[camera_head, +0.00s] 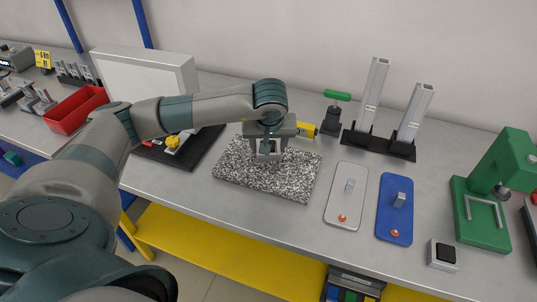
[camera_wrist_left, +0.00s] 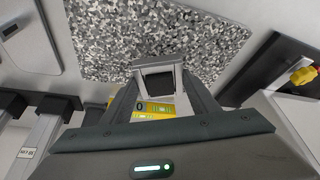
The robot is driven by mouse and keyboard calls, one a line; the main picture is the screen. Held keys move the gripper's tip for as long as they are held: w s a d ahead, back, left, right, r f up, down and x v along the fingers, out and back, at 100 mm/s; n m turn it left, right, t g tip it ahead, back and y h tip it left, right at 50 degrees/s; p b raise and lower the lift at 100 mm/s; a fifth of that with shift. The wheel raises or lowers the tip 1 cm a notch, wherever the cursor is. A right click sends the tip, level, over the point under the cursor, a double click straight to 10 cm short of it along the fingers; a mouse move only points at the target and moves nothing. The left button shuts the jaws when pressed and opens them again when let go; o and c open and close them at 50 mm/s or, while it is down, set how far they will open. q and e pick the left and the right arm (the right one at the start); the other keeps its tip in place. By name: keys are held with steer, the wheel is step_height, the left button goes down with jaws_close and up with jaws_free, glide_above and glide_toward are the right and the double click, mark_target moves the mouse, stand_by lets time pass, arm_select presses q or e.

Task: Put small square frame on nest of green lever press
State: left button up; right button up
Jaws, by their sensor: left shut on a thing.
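My left gripper (camera_head: 268,150) is over the speckled black-and-white slab near the middle of the bench. It is shut on the small square frame (camera_wrist_left: 158,66), a grey piece with a dark middle that shows between the fingertips in the left wrist view. I cannot tell whether the frame touches the slab (camera_head: 228,172). The green lever press (camera_head: 519,160) stands at the far right, well away from the gripper. On its green base lies a grey angled rail (camera_head: 484,212), which seems to be the nest. My right gripper is not in view.
A grey plate (camera_head: 346,207) and a blue plate (camera_head: 385,222), each with an upright block, lie between slab and press. A small white box with a black top (camera_head: 442,257) sits near the front edge. Two tall metal posts (camera_head: 370,95) and a green-handled tool (camera_head: 336,97) stand behind.

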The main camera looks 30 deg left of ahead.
arm_select(q)
steer(key=shift+f+p, duration=0.85)
steer(key=shift+f, duration=1.1)
steer(key=shift+f, duration=0.15)
steer(key=o, duration=1.1)
steer(key=shift+o, duration=0.2)
